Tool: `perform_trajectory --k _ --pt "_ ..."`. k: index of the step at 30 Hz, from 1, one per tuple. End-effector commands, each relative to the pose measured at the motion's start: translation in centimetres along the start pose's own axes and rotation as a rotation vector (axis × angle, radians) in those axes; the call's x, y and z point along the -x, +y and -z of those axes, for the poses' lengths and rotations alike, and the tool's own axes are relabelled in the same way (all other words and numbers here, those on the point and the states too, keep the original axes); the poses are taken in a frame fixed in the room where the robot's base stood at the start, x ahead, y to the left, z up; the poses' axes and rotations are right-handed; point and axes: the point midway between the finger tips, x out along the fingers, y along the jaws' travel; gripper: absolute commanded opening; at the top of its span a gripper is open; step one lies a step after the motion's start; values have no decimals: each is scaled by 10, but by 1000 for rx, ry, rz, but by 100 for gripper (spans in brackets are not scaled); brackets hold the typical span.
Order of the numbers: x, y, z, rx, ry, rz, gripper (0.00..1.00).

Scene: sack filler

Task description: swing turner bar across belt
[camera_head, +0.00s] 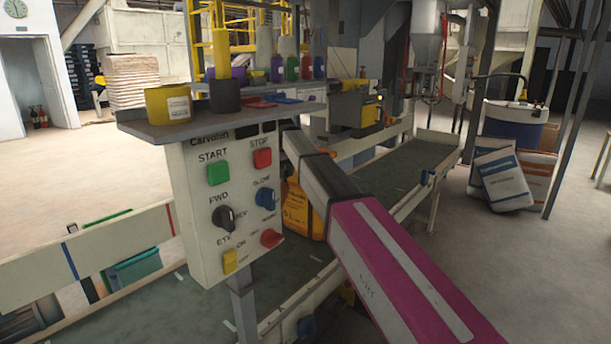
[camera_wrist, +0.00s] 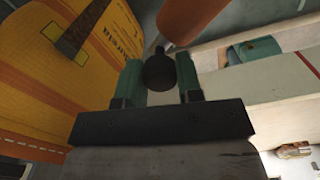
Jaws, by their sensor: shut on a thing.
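In the wrist view my gripper (camera_wrist: 159,64) has its two green fingers on either side of a dark round knob (camera_wrist: 159,73) and is shut on it. An orange-red bar (camera_wrist: 192,18), which looks like the turner bar, shows just beyond the knob; how they join is unclear. A yellow-orange sack (camera_wrist: 105,85) fills the left of the wrist view. Part of it (camera_head: 305,212) shows behind the control panel in the head view. The belt (camera_head: 405,165) runs from lower left to upper right. In the head view my gripper and the bar are hidden by the panel and my arm.
The control panel (camera_head: 232,205) stands close in front, with buttons and knobs. Its shelf (camera_head: 185,127) holds a yellow pot (camera_head: 168,104) and a dark pot (camera_head: 225,96). White sacks (camera_head: 503,178) lean by a blue drum (camera_head: 513,125) at right. The floor at right is open.

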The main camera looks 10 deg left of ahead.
Motion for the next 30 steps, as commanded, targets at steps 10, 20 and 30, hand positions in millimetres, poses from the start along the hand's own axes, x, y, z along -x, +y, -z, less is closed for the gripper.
perform_trajectory --k 10,20,30 --pt "0 -23 23 67 3 -2 0" --pt "0 -24 23 68 3 -1 0" --pt "0 -24 22 67 2 -1 58"
